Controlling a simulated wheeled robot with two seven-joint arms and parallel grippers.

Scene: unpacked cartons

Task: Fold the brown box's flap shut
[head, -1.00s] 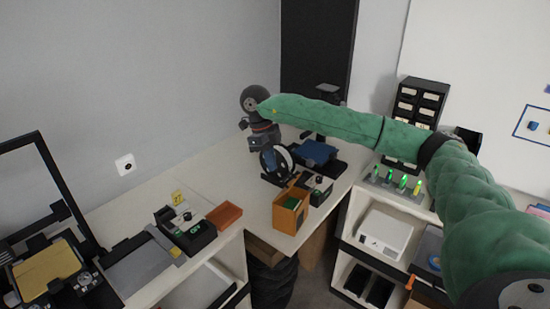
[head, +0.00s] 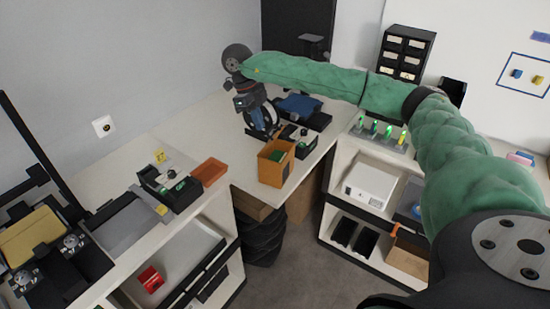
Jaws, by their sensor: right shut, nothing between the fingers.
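The brown box (head: 264,168) stands on the corner of the pale table, open at the top, with something green inside. I cannot make out its flap clearly at this size. My right arm reaches in from the right in a green sleeve. My right gripper (head: 257,120) points down behind and left of the box, apart from it, in front of a black and white round object. It is shut and empty. My left gripper is not in view.
A black device (head: 299,146) stands close behind the brown box. An orange-brown tray (head: 209,171) and a black case (head: 171,188) lie to the left. Cartons stand under the table. A shelf with a white box (head: 370,184) is at the right. Bare tabletop lies left of the box.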

